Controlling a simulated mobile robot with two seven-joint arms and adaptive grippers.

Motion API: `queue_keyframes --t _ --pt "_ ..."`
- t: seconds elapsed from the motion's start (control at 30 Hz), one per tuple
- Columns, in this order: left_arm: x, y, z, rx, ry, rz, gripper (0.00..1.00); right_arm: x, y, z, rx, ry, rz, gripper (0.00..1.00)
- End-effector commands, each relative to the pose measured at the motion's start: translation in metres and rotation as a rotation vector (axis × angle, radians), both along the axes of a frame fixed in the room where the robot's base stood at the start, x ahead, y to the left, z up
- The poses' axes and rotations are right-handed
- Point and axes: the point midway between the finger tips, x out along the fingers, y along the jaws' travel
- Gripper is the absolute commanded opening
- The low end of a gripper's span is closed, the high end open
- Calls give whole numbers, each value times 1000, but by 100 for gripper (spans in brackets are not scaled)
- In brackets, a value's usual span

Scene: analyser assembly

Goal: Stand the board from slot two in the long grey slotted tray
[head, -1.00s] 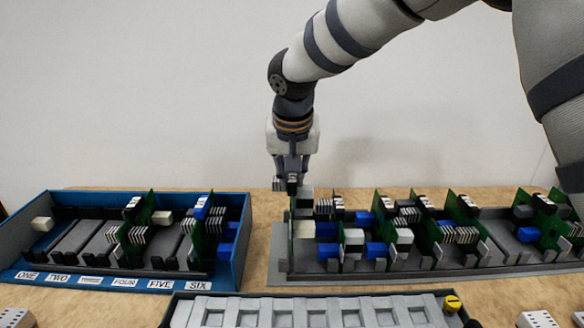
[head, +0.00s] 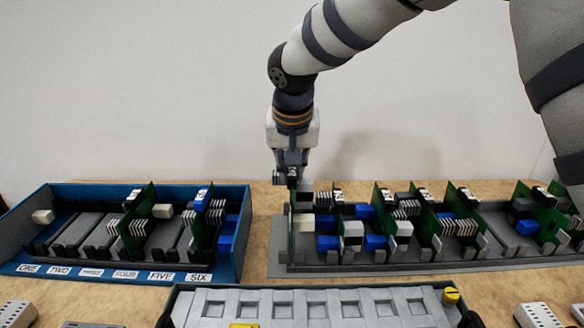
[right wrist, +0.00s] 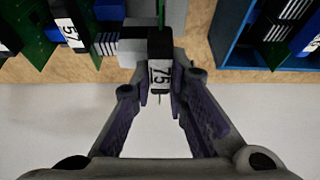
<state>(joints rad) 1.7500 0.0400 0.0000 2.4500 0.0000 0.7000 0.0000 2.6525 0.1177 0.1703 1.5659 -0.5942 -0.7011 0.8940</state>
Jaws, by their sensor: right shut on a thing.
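The long grey slotted tray (head: 400,270) stands at the right in the head view, with several green boards upright in it. My right gripper (head: 291,183) is above its left end, pointing down and shut on the top of a green board (head: 291,228). The board is upright, seen nearly edge-on, at the leftmost part of the tray. Whether its bottom edge is fully seated cannot be told. In the right wrist view the held board's tab (right wrist: 160,75) reads 75 between the fingertips. My left gripper is not in view.
A blue rack (head: 120,278) labelled ONE to SIX stands at the left with two upright boards; positions ONE and TWO show no board. A dark-rimmed tray with grey pockets (head: 320,308) lies in front. Bare table separates the rack and long tray.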

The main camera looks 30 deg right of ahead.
Motion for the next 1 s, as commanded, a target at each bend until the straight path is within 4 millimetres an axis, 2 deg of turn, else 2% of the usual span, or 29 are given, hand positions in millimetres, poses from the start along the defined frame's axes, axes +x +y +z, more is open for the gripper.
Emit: queue_keyframes --t 0.5,1.0 --pt "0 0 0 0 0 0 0 0 0 -17 0 0 0 0" --pt "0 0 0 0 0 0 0 0 0 -18 0 -1 0 0"
